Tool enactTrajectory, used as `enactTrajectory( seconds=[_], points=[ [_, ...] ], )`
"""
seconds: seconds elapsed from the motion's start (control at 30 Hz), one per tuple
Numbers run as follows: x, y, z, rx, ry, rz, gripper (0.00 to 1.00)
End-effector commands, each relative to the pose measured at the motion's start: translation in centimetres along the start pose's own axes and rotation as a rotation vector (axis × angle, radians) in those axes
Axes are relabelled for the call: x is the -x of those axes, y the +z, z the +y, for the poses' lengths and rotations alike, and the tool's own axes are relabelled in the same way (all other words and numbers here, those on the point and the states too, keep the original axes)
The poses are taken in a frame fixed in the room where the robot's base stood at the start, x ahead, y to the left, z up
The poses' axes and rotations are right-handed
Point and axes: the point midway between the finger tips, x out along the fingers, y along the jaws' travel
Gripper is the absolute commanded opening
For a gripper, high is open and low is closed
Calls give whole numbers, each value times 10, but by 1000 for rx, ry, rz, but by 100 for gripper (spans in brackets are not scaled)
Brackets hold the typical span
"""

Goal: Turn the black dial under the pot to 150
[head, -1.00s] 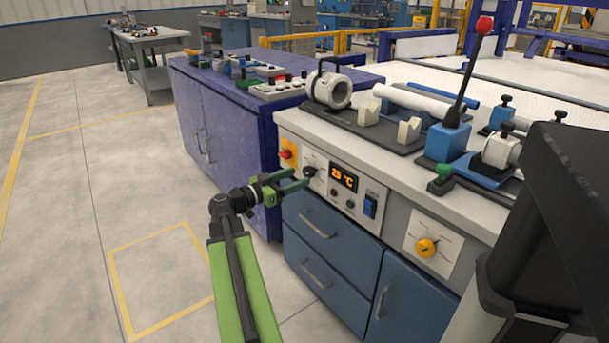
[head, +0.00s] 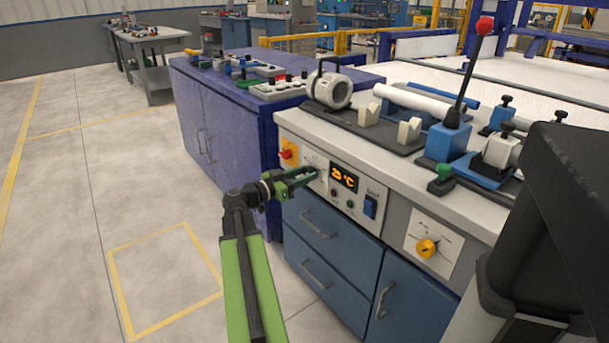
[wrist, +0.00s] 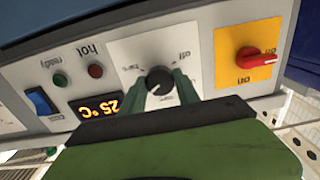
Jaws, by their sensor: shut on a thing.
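The black dial (wrist: 159,80) sits on a white plate on the bench's front panel and shows between my gripper's fingertips in the wrist view, where the picture is upside down. My gripper (wrist: 160,86) has its green fingers shut on the dial, one on each side. In the head view my gripper (head: 313,171) reaches the panel and mostly hides the dial. The orange display (head: 343,178) beside it reads about 25 °C, and it also shows in the wrist view (wrist: 100,106). The pot (head: 331,89), a white cylinder with a black handle, stands on the bench top above.
A red switch on a yellow plate (wrist: 244,54) is close beside the dial. On the other side are two small round lamps and a blue rocker switch (head: 370,206). A yellow knob (head: 427,247) is farther right. The floor at left is clear.

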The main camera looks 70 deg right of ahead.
Motion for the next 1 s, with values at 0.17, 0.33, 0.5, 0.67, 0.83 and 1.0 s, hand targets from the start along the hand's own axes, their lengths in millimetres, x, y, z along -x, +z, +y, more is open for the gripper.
enactTrajectory(
  seconds=[0.17, 0.33, 0.5, 0.67, 0.83, 1.0],
  points=[
    [0, 0, 1, 3, 3, -1, 0],
    [0, 0, 2, 36, 4, -1, 0],
    [0, 0, 2, 123, 5, -2, 0],
    [0, 0, 2, 251, 5, -2, 0],
    [0, 1, 2, 411, 6, -3, 0],
    [0, 1, 2, 572, 6, -4, 0]
  ],
)
